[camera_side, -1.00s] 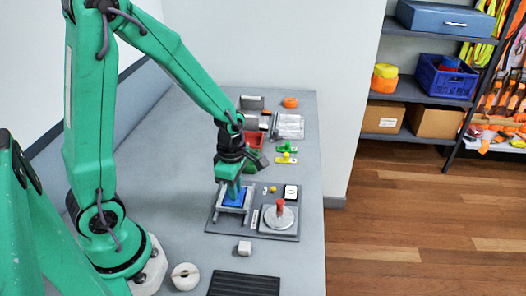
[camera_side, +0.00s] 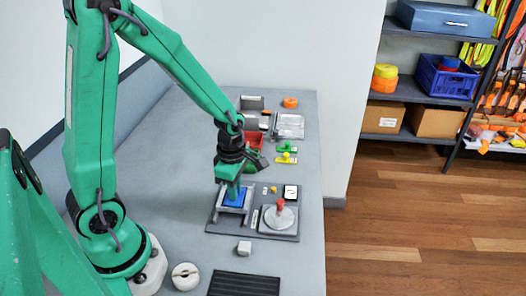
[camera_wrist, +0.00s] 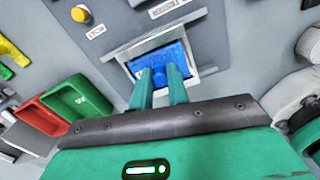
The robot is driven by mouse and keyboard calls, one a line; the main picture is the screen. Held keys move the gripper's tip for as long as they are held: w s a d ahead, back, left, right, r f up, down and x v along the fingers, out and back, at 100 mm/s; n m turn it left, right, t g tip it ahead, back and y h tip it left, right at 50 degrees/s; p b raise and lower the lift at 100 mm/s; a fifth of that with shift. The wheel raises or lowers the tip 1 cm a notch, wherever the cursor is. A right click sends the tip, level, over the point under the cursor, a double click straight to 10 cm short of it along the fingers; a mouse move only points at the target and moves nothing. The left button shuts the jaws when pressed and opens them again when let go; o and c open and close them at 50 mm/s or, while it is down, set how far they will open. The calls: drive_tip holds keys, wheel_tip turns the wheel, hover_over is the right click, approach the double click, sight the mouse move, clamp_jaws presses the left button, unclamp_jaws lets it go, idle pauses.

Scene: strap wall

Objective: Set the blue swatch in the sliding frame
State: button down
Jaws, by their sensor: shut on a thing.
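The blue swatch (camera_wrist: 150,60) lies within the grey sliding frame (camera_wrist: 208,71) in the wrist view. A small blue knob stands up from its middle. My gripper (camera_wrist: 161,76) is shut on this knob, its two green fingers close together over the swatch. In the side view my gripper (camera_side: 234,193) comes down from above onto the blue swatch (camera_side: 236,202), and the frame (camera_side: 221,206) surrounds it on the dark base plate. The fingers hide part of the swatch, so I cannot tell whether it lies fully flat.
A round grey disc with a red-topped knob (camera_side: 280,206) stands right of the frame. A yellow button (camera_side: 273,189) and a white dial (camera_side: 291,191) are on the plate. Red (camera_wrist: 42,116) and green (camera_wrist: 80,98) bins stand nearby.

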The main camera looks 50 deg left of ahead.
drive_tip(key=shift+f, duration=0.1)
idle(0.3)
drive_tip(key=c, duration=0.9)
unclamp_jaws()
drive_tip(key=shift+r, duration=3.05)
